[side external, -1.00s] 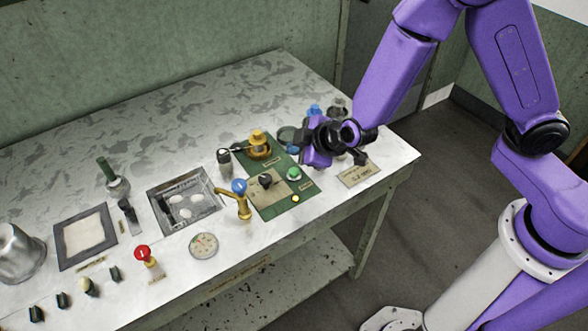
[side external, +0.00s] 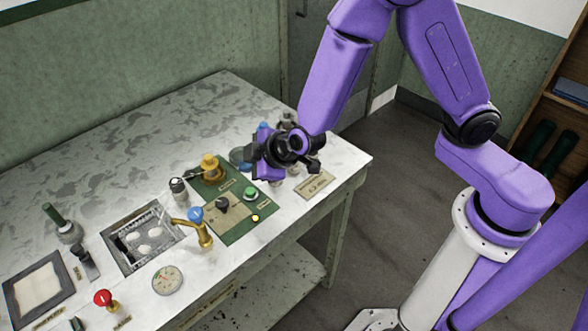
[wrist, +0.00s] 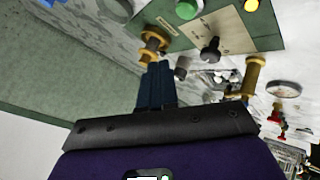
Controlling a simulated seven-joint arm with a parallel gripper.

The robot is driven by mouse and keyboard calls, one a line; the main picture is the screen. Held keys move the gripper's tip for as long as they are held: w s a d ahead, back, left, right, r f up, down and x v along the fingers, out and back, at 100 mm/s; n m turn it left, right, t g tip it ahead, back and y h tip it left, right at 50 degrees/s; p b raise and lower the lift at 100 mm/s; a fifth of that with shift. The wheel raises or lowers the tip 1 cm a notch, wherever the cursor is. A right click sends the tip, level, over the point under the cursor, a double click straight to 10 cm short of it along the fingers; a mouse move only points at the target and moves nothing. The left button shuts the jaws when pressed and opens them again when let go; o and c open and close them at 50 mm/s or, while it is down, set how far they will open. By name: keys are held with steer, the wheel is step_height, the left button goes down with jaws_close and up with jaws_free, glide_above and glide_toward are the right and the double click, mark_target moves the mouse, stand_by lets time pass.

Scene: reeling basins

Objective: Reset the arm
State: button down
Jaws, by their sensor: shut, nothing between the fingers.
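My gripper (side external: 264,162) hangs over the right part of the pale worktable (side external: 205,110), beside the far right part of the green control panel (side external: 238,231). Its fingertips are not clear in the side view. In the wrist view, the dark blue fingers of my gripper (wrist: 156,70) are together with nothing between them. They appear near the brass fitting (wrist: 152,45), and I see no contact. My arm is bent and reaches in from the right.
The panel carries a green button (side external: 249,194), a black knob (side external: 222,204) and a yellow button (side external: 255,217). A brass tap with a blue knob (side external: 195,214), a basin (side external: 143,238), a gauge (side external: 167,280) and a red-topped valve (side external: 103,298) stand leftward. The table's back is clear.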

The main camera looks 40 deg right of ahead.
steer(key=s+d+r+n+g+y, duration=0.1)
steer(key=s+r+g+y, duration=0.4)
steer(key=s, duration=1.2)
steer(key=s+d+r+g+h, duration=0.2)
steer(key=s+d, duration=0.3)
steer(key=d, duration=0.3)
steer(key=s+d+r+g+h, duration=0.1)
steer(key=s+d+r+h, duration=0.3)
steer(key=s+d, duration=0.2)
steer(key=shift+d+r+g+h, duration=0.15)
steer(key=shift+d+g+h, duration=0.2)
steer(key=shift+d, duration=0.8)
